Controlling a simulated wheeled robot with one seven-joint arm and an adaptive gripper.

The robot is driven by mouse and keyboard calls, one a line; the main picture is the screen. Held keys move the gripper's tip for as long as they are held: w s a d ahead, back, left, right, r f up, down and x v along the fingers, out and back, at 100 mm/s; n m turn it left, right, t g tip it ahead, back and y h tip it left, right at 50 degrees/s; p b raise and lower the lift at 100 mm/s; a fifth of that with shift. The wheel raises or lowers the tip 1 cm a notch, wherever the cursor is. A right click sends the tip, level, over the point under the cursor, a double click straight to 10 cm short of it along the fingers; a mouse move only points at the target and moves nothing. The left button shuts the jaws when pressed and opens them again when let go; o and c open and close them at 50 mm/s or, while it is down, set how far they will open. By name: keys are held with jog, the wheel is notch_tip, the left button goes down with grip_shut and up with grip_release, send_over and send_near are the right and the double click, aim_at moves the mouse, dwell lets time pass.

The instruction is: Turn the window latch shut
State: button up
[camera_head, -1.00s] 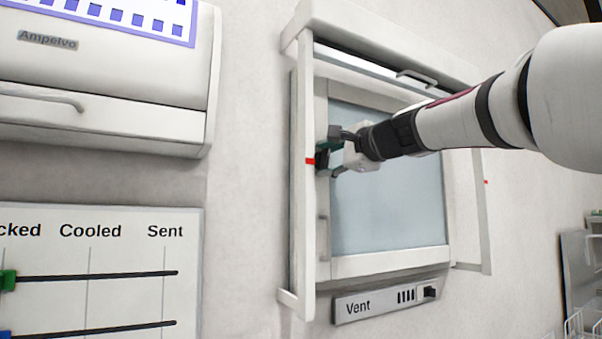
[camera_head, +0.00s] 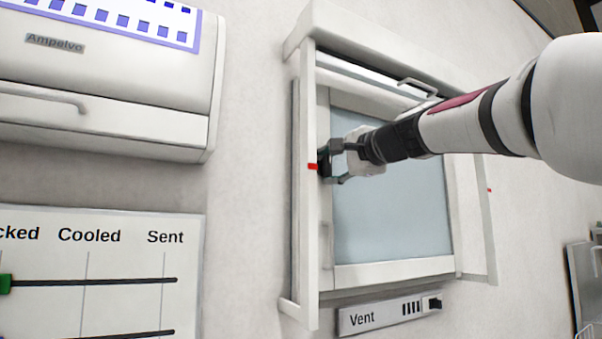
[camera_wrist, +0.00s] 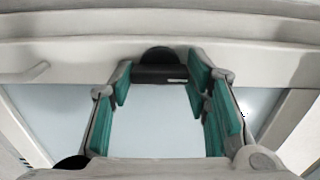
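The window latch is a black bar with a rounded hub (camera_wrist: 159,56), mounted on the pale window frame at the top centre of the wrist view. In the head view a dark part of it (camera_head: 323,162) shows at the window's left side, partly hidden by my gripper (camera_head: 333,164). In the wrist view my gripper (camera_wrist: 160,82) has its green-padded fingers spread apart, one at each end of the latch bar. I cannot tell whether the pads touch the bar. The window pane (camera_head: 390,215) is pale blue-grey.
A raised white frame (camera_head: 308,240) surrounds the window, with a small red mark on its left post beside the latch. A handle (camera_head: 418,87) sticks out near the top. A Vent panel (camera_head: 375,318) is below. A white cabinet (camera_head: 110,125) and a slider board (camera_head: 120,262) are on the left.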

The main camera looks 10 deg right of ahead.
jog(key=o, duration=0.4)
jog(key=shift+c, duration=0.2)
jog(key=v, duration=1.2)
jog(key=shift+f, duration=0.1)
jog(key=s+a+f+n+g+p, duration=0.2)
jog(key=s+f, duration=0.1)
jog(key=f, duration=0.3)
jog(key=s+a+f+n+g+p, duration=0.1)
jog(key=s+a+f+n+g, duration=0.15)
jog(key=f, duration=0.45)
jog(key=s+d+f+n+g+h+p, duration=0.1)
jog(key=s+f+n+g+h+p, duration=0.4)
jog(key=s+f, duration=2)
jog(key=n+g, duration=0.3)
jog(key=n, duration=0.1)
jog(key=shift+f+n+h+p, duration=0.3)
jog(key=shift+f+n, duration=0.05)
